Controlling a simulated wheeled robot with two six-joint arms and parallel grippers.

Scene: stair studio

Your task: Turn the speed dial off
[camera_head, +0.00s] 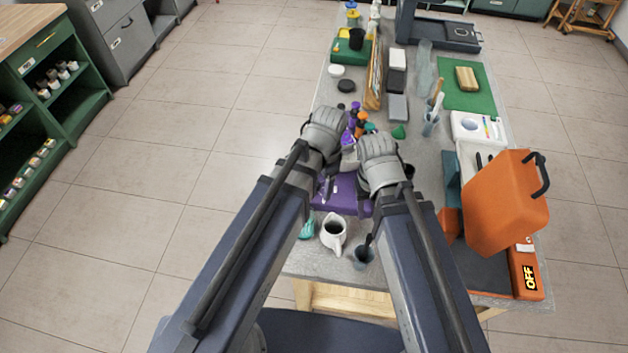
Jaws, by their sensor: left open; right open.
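A large orange machine (505,205) with a black handle (540,175) stands at the right of the worktable. I cannot make out a speed dial.
A white pitcher (334,232) and a grey cup (361,257) stand near the table's front edge. Small coloured bottles (357,120) are just beyond my grippers. A cup with utensils (431,122), a white device (478,128) and a green mat (466,97) lie farther back right.

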